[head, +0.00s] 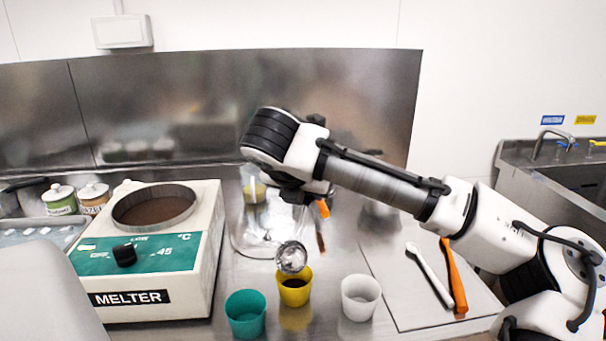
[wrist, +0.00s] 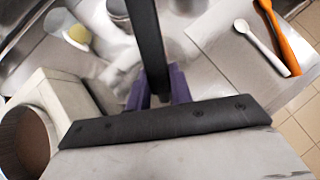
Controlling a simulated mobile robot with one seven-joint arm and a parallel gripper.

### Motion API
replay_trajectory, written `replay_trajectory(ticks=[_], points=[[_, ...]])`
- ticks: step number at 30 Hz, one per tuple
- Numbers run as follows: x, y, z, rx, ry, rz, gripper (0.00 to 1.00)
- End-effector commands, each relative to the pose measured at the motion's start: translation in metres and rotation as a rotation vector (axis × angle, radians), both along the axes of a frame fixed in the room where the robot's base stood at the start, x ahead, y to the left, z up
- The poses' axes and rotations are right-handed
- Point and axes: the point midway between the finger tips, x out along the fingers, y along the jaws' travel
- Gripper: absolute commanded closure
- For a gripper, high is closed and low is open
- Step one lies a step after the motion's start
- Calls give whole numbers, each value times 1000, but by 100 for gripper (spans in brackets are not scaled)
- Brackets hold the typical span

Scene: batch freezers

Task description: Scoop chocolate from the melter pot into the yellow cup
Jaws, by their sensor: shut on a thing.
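The melter pot (head: 153,208) holds brown chocolate and sits in the white melter on the left; part of it shows in the wrist view (wrist: 27,143). The yellow cup (head: 294,294) stands between a green cup (head: 246,316) and a white cup (head: 360,299), with dark chocolate inside. A metal ladle (head: 291,256) has its bowl tilted directly over the yellow cup's back rim. Whether bowl and rim touch is unclear. My gripper (head: 305,196) is above and behind the cup, shut on the ladle; its purple fingers (wrist: 164,86) show in the wrist view. The ladle's grip is partly hidden.
A white spoon (head: 430,273) and an orange spatula (head: 454,276) lie on a board at the right. Labelled tubs (head: 60,199) stand behind the melter at left. A steel backsplash (head: 200,110) rises behind; a sink (head: 570,180) is at far right.

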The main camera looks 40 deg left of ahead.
Motion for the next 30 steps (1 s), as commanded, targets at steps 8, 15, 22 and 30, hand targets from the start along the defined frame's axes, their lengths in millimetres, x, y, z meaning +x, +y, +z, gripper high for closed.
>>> replay_trajectory(ticks=[8, 15, 22, 30], points=[[25, 9, -18, -94, 255, -3, 100], [29, 11, -28, -132, 353, 0, 100], [34, 14, -40, -169, 449, 0, 100], [41, 16, -54, -214, 565, -1, 100]])
